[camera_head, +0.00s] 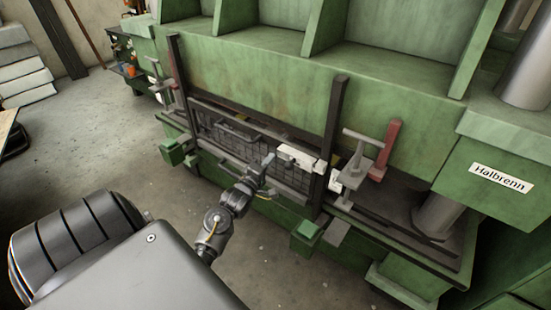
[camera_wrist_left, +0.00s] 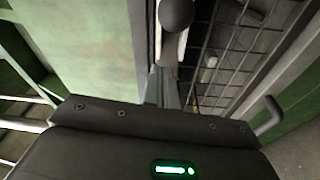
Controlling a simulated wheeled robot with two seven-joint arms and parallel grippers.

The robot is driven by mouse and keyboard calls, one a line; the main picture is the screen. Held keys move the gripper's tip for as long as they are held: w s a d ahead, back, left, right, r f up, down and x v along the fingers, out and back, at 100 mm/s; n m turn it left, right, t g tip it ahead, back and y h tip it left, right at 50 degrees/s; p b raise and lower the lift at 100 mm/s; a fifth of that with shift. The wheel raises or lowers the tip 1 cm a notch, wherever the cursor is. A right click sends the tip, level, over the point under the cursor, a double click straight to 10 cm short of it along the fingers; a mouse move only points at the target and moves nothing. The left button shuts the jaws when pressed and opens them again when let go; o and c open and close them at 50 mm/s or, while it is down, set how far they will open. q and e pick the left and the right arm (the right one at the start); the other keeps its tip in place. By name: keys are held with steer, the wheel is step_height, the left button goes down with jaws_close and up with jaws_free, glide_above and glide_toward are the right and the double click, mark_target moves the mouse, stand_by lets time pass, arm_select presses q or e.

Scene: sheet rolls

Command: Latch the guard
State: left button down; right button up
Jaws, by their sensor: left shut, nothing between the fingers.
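The guard (camera_head: 225,138) is a dark mesh panel low on the front of the green press, between two dark upright posts. In the left wrist view its mesh (camera_wrist_left: 235,55) fills the upper right. A pale block (camera_head: 300,157), which may be part of the latch, sits at the guard's right end by the right post. My left gripper (camera_head: 268,162) is shut and empty, just left of this block. In the left wrist view its fingers (camera_wrist_left: 162,88) point toward a dark round knob (camera_wrist_left: 176,14); contact cannot be told. My right gripper is not in view.
The green press (camera_head: 255,75) fills the back. A grey clamp-like part (camera_head: 358,158) and a red bar (camera_head: 384,150) stand right of the right post (camera_head: 332,125). Green boxes (camera_head: 305,238) jut out in front. Open concrete floor (camera_head: 100,140) lies to the left.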

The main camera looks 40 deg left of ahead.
arm_select(q)
steer(key=v, duration=0.8)
steer(key=shift+r, duration=0.15)
steer(key=shift+s+d, duration=0.1)
